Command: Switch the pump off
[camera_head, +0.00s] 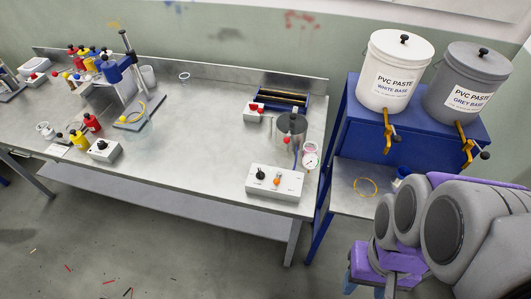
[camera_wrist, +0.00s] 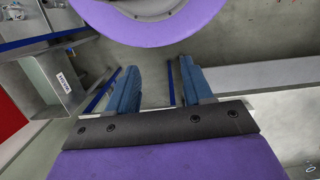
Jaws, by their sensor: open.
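A white control box (camera_head: 274,183) stands at the front right of the steel table, with a black knob (camera_head: 261,173) and an orange knob (camera_head: 277,181) on it. Behind it is a grey metal pot (camera_head: 291,124) with a round gauge (camera_head: 310,161) at its side. No label names the pump, and I cannot read the switch setting. My gripper (camera_wrist: 158,85) is open and empty in the wrist view, its two blue fingers apart. In the head view my arm is at the lower right, to the right of the table and apart from the box.
A blue stand (camera_head: 352,118) at the right carries a white bucket (camera_head: 395,70) and a grey bucket (camera_head: 466,83) with brass taps. A yellow ring (camera_head: 365,187) lies on its lower shelf. Bottles, a blue stand press (camera_head: 118,73) and another knobbed box (camera_head: 103,150) fill the table's left. The table's middle is clear.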

